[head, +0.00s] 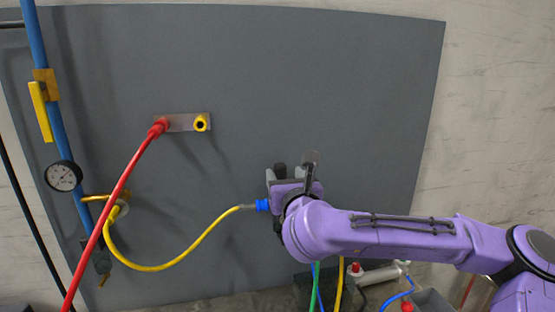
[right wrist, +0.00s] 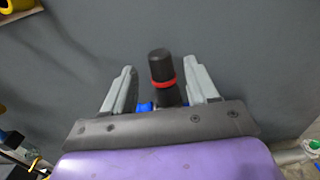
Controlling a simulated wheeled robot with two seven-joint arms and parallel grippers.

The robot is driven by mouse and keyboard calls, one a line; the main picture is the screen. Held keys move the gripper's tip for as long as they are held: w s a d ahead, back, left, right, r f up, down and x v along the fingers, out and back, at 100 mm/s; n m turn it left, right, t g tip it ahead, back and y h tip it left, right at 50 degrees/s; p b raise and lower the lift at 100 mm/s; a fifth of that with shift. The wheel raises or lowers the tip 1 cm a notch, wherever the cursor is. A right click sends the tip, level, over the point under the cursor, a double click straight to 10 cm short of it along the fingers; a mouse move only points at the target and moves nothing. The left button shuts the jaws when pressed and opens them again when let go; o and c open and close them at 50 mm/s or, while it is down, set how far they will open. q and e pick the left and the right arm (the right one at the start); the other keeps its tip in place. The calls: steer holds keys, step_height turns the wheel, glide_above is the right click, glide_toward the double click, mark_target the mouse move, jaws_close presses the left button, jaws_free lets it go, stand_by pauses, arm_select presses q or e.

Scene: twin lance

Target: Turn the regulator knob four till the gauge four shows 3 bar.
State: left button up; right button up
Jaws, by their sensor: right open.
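A black knob (right wrist: 161,66) with a red ring stands out from the grey panel in the right wrist view. My right gripper (right wrist: 162,74) is open, with one finger on each side of the knob and a visible gap to both. In the head view my right gripper (head: 292,173) is at the panel's lower middle, and my wrist hides most of what is there. I cannot see which gauge is number four. My left gripper is not in view.
A yellow hose (head: 165,266) ends in a blue fitting (head: 263,205) close to my right gripper. A red hose (head: 112,205) runs from a small plate (head: 183,122) with a yellow port. Several hoses hang below my wrist. The panel's upper right is clear.

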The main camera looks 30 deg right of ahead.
mark_target(281, 170)
steer(key=p+x, duration=0.2)
steer(key=x, duration=0.3)
steer(key=shift+w+d, duration=0.15)
steer(key=shift+w, duration=0.1)
steer(key=shift+w+f, duration=0.15)
steer(key=shift+w, duration=0.15)
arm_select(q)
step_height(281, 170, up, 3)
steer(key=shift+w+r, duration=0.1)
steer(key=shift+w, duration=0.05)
arm_select(e)
steer(key=shift+s, duration=0.1)
